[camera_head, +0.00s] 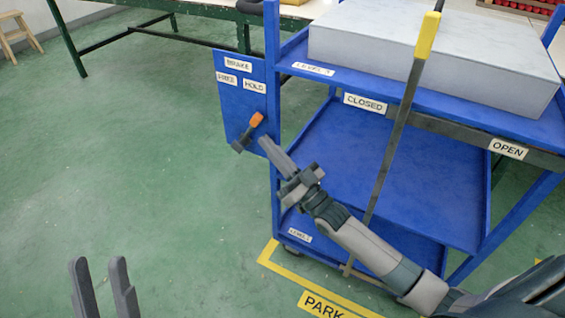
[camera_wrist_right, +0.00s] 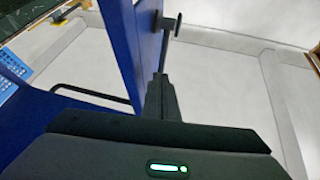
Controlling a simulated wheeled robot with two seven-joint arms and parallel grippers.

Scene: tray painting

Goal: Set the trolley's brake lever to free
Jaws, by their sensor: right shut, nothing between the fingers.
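The brake lever (camera_head: 257,119) has an orange grip on a dark arm and tilts up and right toward the HOLD label (camera_head: 255,86). It sits on a blue brake plate (camera_head: 231,106) at the trolley's left side, with the FREE label (camera_head: 227,79) left of HOLD. My right gripper (camera_head: 264,142) is shut and empty, just below and right of the orange grip; contact cannot be told. In the right wrist view its fingertips (camera_wrist_right: 160,78) are beside a blue panel (camera_wrist_right: 145,40), with a dark knobbed part (camera_wrist_right: 171,24) beyond. My left gripper (camera_head: 101,262) is open and empty, low at the left.
The blue trolley (camera_head: 350,165) carries a large grey box (camera_head: 430,55) on top. A long bar with a yellow grip (camera_head: 427,36) stands before its shelves. A yellow floor line marked PARK (camera_head: 323,305) runs beneath. Green floor at the left is clear; a table (camera_head: 190,12) stands behind.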

